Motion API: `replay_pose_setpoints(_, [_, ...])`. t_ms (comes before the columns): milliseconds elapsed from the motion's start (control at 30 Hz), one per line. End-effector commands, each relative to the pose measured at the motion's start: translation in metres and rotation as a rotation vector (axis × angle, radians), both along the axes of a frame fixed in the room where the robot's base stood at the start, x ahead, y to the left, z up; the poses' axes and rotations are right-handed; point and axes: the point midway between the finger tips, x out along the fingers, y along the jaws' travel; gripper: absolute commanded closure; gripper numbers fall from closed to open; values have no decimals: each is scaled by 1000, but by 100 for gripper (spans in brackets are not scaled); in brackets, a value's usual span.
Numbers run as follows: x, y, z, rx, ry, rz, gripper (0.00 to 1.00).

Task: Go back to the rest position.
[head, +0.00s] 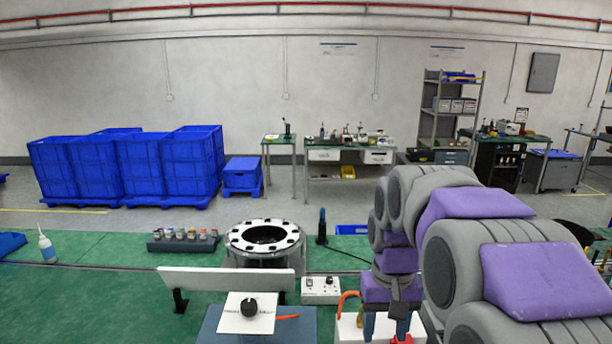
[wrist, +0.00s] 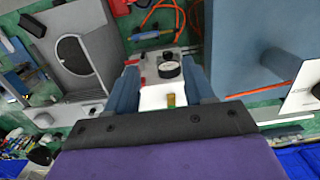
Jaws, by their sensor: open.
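My gripper (head: 386,328) hangs pointing down over the front of the green bench, right of centre in the head view. Its two blue fingers stand apart in the wrist view (wrist: 164,82), with nothing held between them. A white box (head: 348,330) lies below and beside it in the head view, partly hidden by the fingers. In the wrist view a pale box with a black round knob (wrist: 168,70) shows beyond the fingers, with a small yellow-green cylinder (wrist: 171,100) nearer. How far the fingers are above these is hard to tell.
A black-and-white ring fixture (head: 264,238), a long white panel (head: 225,281), a small control box (head: 320,290) and a knobbed white plate (head: 248,313) stand left of my arm. A row of small parts (head: 183,240) sits farther left.

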Motion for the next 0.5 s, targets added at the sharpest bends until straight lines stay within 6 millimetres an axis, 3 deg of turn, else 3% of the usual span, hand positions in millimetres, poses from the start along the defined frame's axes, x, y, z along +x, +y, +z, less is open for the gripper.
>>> replay_pose_setpoints(500, [-143,2,-77,-3,49,0,47])
